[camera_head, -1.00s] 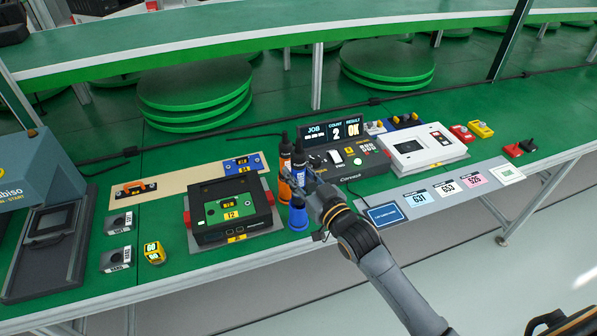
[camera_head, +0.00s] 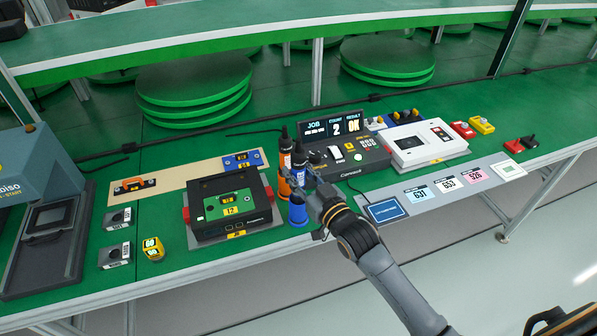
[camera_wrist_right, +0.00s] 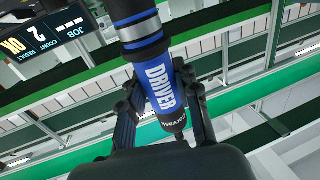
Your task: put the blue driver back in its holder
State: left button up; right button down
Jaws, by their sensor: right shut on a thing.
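The blue driver (camera_head: 299,174), with a black upper part, is held upright in my right gripper (camera_head: 306,188). In the right wrist view the driver (camera_wrist_right: 158,84) shows its "DRIVER" label, with the gripper's fingers (camera_wrist_right: 160,92) shut on either side and its dark nose low in the picture. The blue holder (camera_head: 298,214) stands on the bench at the front edge, directly below the driver in the head view. Whether the driver's tip is inside the holder or just above it, I cannot tell. My left gripper is not in view.
An orange driver (camera_head: 284,180) stands close on the left. A black fixture (camera_head: 231,207) is left of the holder, and a console with a display (camera_head: 333,128) is behind. A grey strip with cards (camera_head: 420,194) lies to the right.

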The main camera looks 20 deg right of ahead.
jog(key=shift+f+b, duration=1)
jog(key=shift+f, duration=0.55)
jog(key=c, duration=0.9)
grip_release()
jog(key=shift+f, duration=0.2)
jog(key=v, duration=1.2)
jog(key=shift+r, duration=0.15)
